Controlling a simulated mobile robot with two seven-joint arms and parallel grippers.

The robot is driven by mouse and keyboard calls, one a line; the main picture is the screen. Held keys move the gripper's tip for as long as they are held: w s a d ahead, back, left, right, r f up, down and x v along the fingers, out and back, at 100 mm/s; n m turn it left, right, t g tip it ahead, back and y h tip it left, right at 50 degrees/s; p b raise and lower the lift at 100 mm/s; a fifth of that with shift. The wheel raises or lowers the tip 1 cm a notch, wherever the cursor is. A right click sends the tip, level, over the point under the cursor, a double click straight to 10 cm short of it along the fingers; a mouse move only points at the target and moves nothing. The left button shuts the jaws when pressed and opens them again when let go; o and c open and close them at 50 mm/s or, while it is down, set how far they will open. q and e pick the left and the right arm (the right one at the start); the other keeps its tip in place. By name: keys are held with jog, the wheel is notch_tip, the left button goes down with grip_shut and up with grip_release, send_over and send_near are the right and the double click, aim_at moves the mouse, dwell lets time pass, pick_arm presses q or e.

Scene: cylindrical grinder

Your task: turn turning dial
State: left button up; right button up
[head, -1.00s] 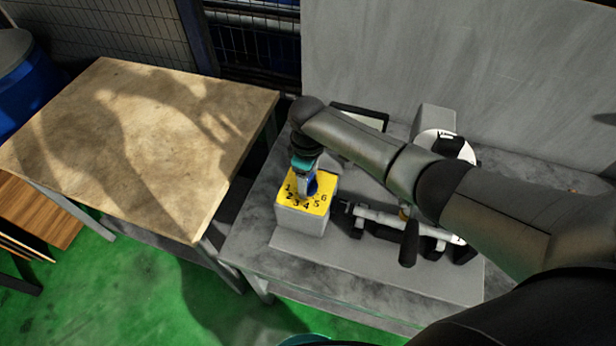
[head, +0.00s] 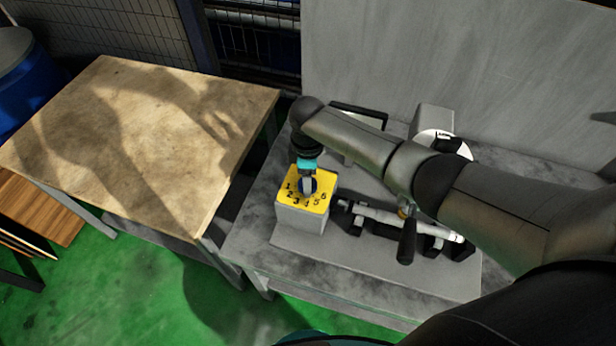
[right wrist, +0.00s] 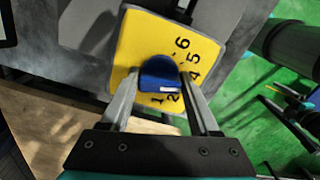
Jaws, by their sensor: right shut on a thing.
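The turning dial is a blue knob (right wrist: 160,74) on a yellow numbered plate (right wrist: 138,44). In the head view the plate (head: 292,196) tops a grey box (head: 301,220), with numbers 1 to 6 showing. My right gripper (right wrist: 158,82) is over the plate with its two fingers on either side of the blue knob, shut on it. In the head view my right gripper (head: 307,184) comes down from above and covers most of the knob (head: 314,185). A white mark shows on the knob in the right wrist view. My left gripper is in neither view.
Right of the box is a grinder fixture with a pale cylinder (head: 390,217) and a black handle (head: 407,242). A white round dial (head: 436,140) stands behind my right arm. A wooden table (head: 140,140) stands at the left, with open green floor (head: 130,285) in front.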

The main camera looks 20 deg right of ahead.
jog(key=o, duration=1.3)
jog(key=shift+r, duration=0.15)
notch_tip(320, 180, up, 15)
jog(key=shift+p, duration=0.55)
